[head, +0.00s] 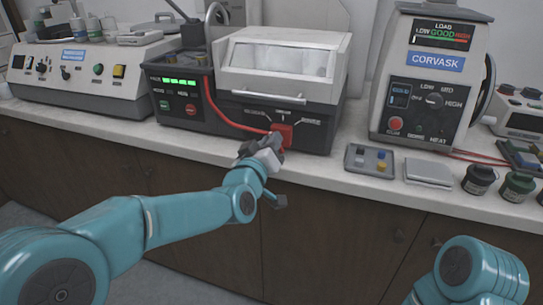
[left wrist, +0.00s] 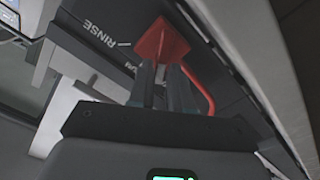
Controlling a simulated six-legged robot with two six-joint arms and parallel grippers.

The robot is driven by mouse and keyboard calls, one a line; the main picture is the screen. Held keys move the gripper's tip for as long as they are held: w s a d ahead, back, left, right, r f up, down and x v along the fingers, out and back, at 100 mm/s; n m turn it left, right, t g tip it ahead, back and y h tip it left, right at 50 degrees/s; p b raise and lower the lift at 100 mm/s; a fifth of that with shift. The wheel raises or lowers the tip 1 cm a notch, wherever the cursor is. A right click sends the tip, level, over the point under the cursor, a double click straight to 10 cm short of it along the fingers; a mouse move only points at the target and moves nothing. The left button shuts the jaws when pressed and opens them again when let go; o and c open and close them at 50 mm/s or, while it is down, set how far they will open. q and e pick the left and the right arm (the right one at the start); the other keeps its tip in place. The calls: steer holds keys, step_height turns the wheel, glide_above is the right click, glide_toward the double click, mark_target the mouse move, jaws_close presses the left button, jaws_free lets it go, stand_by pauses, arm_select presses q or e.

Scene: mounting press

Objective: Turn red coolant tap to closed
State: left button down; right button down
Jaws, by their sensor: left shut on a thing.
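The red coolant tap (head: 286,131) is on the lower right front of the dark machine with the clear-windowed hood. It also shows in the left wrist view (left wrist: 162,40), beside a panel marked RINSE. My left gripper (head: 274,146) is at the tap, shut on it. In the left wrist view its two fingers (left wrist: 161,68) reach up to the red part, one on each side. The fingers hide part of the tap, and I cannot tell its exact setting. My right gripper is out of the picture; only part of that arm shows at bottom right.
The machine's hood (head: 282,55) is closed, with a bar handle above the tap. A red hose runs down to the tap's left. The CORVASK unit (head: 430,75), a small tray (head: 349,166) and dark jars (head: 480,180) stand to the right. The counter's front edge lies below the gripper.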

arm_select(q)
steer(key=shift+a+f+n+b, duration=0.1)
steer(key=shift+f+n+b, duration=0.05)
steer(key=shift+n+b, duration=1)
steer(key=c, duration=1.1)
jaws_free()
steer(key=shift+o, duration=0.2)
steer(key=v, duration=1.6)
steer(key=shift+s, duration=0.1)
